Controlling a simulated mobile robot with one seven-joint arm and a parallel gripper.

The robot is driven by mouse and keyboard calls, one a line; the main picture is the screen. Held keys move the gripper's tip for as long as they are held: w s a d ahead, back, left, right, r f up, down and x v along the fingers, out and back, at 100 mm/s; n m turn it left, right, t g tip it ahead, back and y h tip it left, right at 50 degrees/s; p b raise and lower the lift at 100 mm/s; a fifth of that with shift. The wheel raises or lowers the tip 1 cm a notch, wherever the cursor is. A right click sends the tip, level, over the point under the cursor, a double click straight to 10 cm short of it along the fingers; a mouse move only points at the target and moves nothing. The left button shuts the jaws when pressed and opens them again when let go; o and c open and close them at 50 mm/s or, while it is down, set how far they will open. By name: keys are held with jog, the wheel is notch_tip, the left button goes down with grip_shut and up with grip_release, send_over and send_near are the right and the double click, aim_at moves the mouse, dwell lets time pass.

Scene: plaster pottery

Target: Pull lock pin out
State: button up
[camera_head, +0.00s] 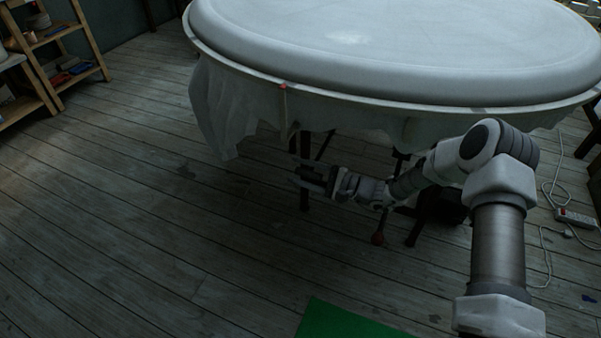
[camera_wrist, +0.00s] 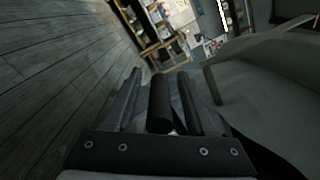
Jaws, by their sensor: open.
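My gripper (camera_head: 300,178) is below the front rim of the large round white table, beside a dark upright post (camera_head: 305,150). In the wrist view my gripper (camera_wrist: 159,80) is open. A dark cylinder (camera_wrist: 160,103) shows between its two fingers; I cannot tell whether it is the lock pin or whether the fingers touch it. A small red-tipped part (camera_head: 283,87) is at the table rim, above and left of my gripper. I cannot tell which part is the lock pin.
The round white table (camera_head: 390,45) has cloth (camera_head: 222,110) hanging at its left front. Wooden shelves (camera_head: 75,45) stand at the far left. A power strip (camera_head: 575,217) with cables lies on the right floor. A green mat (camera_head: 350,320) lies in front. The left floor is clear.

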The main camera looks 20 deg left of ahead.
grip_shut()
dwell(0.3)
dwell(1.1)
